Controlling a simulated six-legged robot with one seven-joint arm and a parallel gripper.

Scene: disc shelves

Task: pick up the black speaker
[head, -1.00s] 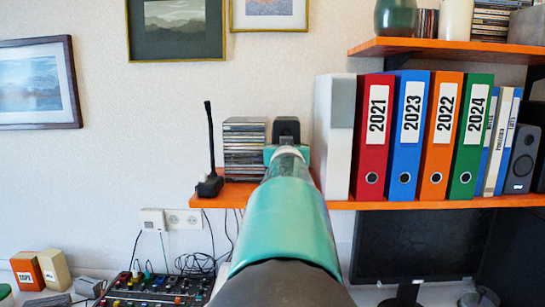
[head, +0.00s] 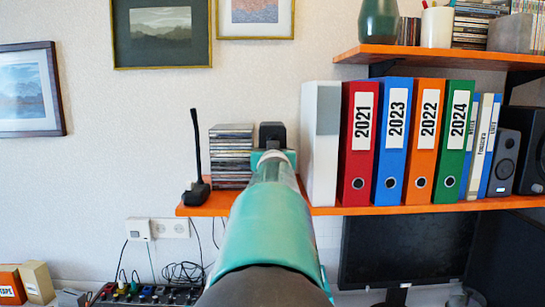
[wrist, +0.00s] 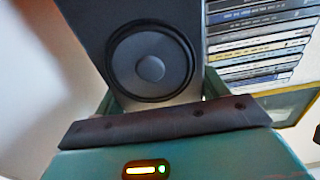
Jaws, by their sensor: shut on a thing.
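The black speaker (head: 272,132) stands at the left part of the orange shelf, between a stack of disc cases and a white binder. My teal gripper (head: 272,157) is in front of it and hides its lower part in the head view. In the wrist view the speaker's dark front with its round grey cone (wrist: 151,62) fills the upper middle, close against the gripper (wrist: 158,112). My gripper is shut on the speaker. Whether the speaker's base is clear of the shelf is hidden.
Disc cases (head: 231,156) stand close left of the speaker, with a black microphone-like stand (head: 196,160) beyond. The white binder (head: 321,145) is close on the right, then coloured binders and another dark speaker (head: 504,162). An upper shelf (head: 430,53) overhangs the right side.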

